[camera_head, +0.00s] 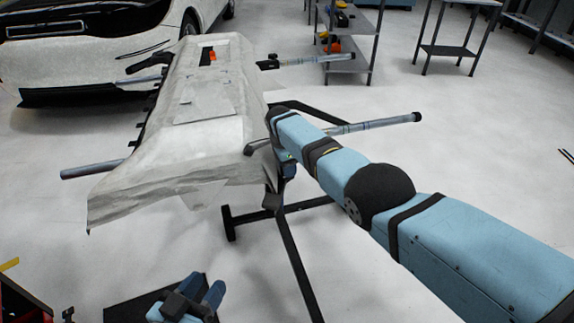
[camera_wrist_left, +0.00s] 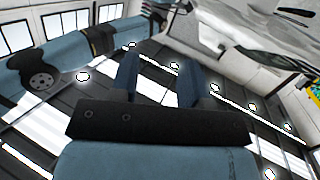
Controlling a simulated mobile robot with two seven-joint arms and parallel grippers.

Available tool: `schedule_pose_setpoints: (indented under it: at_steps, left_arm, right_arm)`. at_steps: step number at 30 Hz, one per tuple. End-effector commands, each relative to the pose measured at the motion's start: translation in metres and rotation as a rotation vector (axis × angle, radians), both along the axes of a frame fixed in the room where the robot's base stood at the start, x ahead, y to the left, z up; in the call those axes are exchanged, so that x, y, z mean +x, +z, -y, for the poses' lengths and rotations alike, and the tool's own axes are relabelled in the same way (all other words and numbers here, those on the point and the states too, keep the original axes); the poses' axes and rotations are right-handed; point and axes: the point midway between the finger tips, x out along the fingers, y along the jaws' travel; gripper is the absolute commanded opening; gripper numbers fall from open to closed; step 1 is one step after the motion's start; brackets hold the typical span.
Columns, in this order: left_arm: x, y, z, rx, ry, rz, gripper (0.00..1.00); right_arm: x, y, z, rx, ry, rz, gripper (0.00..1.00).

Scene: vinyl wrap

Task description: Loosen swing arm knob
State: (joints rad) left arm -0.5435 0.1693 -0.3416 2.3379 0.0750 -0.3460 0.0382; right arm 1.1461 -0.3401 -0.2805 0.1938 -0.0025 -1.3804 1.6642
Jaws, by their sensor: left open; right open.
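A stand carries a long panel covered in pale wrap (camera_head: 200,110) in the head view. Metal swing arms (camera_head: 375,124) stick out from its sides. A dark knob-like part (camera_head: 268,64) sits at the inner end of the far right swing arm. The near right swing arm's inner end is behind my right arm. My right gripper (camera_head: 287,166) is beside the panel's near right edge, below my wrist; its fingers are mostly hidden, and contact with a knob cannot be told. My left gripper (camera_head: 195,298) is low in the head view, open and empty, away from the stand; its fingers show in the left wrist view (camera_wrist_left: 160,76).
A white car (camera_head: 90,55) stands at the far left. Shelving (camera_head: 350,60) and a small table (camera_head: 447,50) stand at the back. The stand's black legs (camera_head: 290,255) spread over the floor. A red-sided container (camera_head: 20,300) is at the bottom left. The floor around is mostly clear.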

Motion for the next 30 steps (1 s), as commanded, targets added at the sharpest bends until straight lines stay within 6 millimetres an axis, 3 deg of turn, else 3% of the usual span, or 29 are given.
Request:
schedule_pose_setpoints:
  at_steps: [3, 8, 12, 21, 30]
  left_arm:
    - [0.0, 0.0, -0.002, 0.021, 0.002, -0.022, 0.43]
    - [-0.013, -0.034, -0.019, 0.102, 0.031, -0.179, 0.43]
    - [-0.026, -0.051, -0.033, 0.172, 0.049, -0.301, 0.43]
    - [-0.025, -0.051, -0.035, 0.198, 0.055, -0.315, 0.43]
    - [-0.025, -0.053, -0.036, 0.203, 0.057, -0.319, 0.43]
  right_arm:
    - [0.0, 0.01, -0.001, 0.0, 0.0, 0.001, 0.46]
    - [-0.001, 0.032, -0.003, 0.002, 0.0, 0.002, 0.46]
    - [-0.002, 0.069, -0.008, 0.002, 0.0, 0.002, 0.46]
    - [-0.004, 0.121, -0.015, 0.001, 0.0, 0.001, 0.46]
    - [-0.005, 0.136, -0.016, 0.0, 0.001, -0.001, 0.46]
